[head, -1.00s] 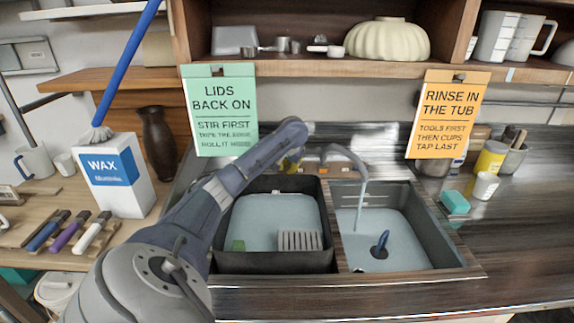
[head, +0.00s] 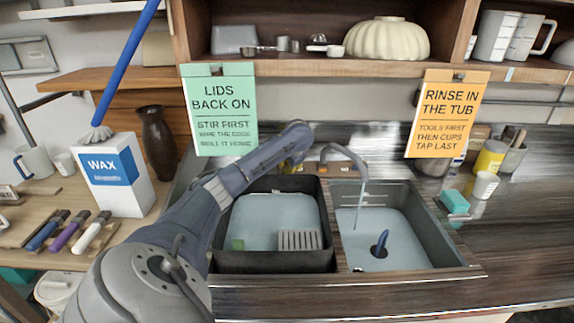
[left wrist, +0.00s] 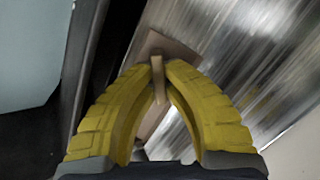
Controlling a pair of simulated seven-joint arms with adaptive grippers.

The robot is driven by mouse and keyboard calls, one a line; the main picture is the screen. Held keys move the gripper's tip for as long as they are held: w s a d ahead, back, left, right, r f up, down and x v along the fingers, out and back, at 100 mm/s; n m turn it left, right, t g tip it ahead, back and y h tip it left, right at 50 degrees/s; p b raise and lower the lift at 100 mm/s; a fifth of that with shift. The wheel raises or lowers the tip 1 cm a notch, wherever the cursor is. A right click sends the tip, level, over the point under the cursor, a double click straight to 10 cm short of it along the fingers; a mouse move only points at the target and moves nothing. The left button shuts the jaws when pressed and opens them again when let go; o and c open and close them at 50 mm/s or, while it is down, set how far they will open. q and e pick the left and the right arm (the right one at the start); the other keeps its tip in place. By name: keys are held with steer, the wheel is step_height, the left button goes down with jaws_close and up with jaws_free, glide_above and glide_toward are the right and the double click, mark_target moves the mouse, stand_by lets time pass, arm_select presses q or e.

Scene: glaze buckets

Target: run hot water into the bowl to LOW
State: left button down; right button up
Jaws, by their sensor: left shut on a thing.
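The sink bowl (head: 440,235) is the right basin, with pale water in it and a few marks on its back wall. The curved grey tap (head: 345,152) stands behind it and a thin stream of water (head: 360,205) falls from its spout into the bowl. My left gripper (head: 291,163) is behind the left tub, left of the tap. In the left wrist view its yellow fingertips (left wrist: 160,66) are closed on a tan tap handle (left wrist: 158,86). Much of the handle is hidden by the fingers. My right gripper is in neither view.
A blue-handled thing (head: 381,240) stands in the bowl's water. A teal sponge (head: 454,202) lies right of the bowl. A shelf (head: 320,66) hangs above.

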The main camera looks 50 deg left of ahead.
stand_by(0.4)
arm_select(q)
steer(key=c, duration=1.5)
jaws_free()
steer(key=shift+o, duration=0.2)
